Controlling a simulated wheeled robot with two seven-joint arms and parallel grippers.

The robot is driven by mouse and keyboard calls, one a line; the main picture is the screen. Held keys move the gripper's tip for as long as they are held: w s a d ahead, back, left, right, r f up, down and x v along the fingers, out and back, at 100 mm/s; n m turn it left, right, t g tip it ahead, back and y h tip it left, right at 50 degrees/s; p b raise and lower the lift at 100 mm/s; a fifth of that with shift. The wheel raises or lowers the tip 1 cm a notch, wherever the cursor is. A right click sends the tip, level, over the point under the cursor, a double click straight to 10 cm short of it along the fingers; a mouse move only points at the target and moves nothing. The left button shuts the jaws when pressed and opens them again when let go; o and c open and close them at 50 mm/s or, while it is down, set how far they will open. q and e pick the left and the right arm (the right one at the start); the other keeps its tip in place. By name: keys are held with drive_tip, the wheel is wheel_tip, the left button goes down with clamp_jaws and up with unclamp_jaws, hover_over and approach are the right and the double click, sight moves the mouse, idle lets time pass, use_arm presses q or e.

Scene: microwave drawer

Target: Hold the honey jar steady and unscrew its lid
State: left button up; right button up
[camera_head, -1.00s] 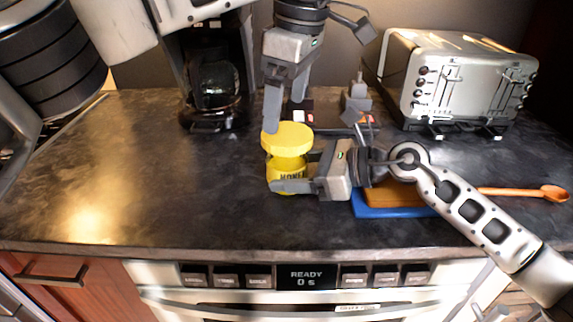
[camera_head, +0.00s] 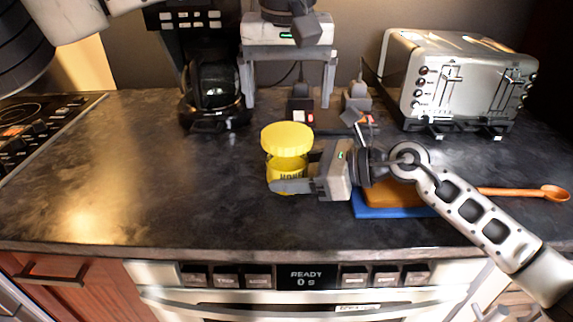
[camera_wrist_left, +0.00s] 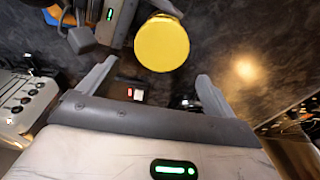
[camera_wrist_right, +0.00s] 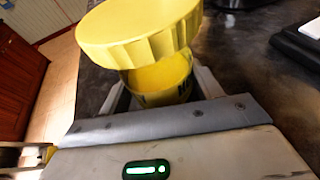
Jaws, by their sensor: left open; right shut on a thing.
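The yellow honey jar (camera_head: 287,174) stands upright on the dark counter, with its wide yellow lid (camera_head: 287,139) on top. My right gripper (camera_head: 291,177) is shut around the jar body from the right, below the lid. In the right wrist view the lid (camera_wrist_right: 140,27) overhangs the jar (camera_wrist_right: 163,80); I cannot tell whether it is loose. My left gripper (camera_head: 288,104) is open and empty, above and behind the lid, with its fingers spread wide and pointing down. In the left wrist view the round lid top (camera_wrist_left: 162,43) shows beyond the fingers, touching neither.
A coffee maker (camera_head: 212,85) stands at the back left and a steel toaster (camera_head: 455,85) at the back right. A blue board (camera_head: 385,211) lies under my right arm, and a wooden spoon (camera_head: 530,191) lies to its right. The counter's left side is clear.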

sight(287, 134)
use_arm(q)
drive_tip(key=shift+f, duration=3.35)
drive_tip(key=c, duration=1)
drive_tip(key=shift+o, duration=0.2)
drive_tip(key=n, duration=0.4)
drive_tip(key=shift+n+y, duration=0.3)
drive_tip(key=shift+y, duration=0.1)
drive_tip(key=shift+r, duration=0.15)
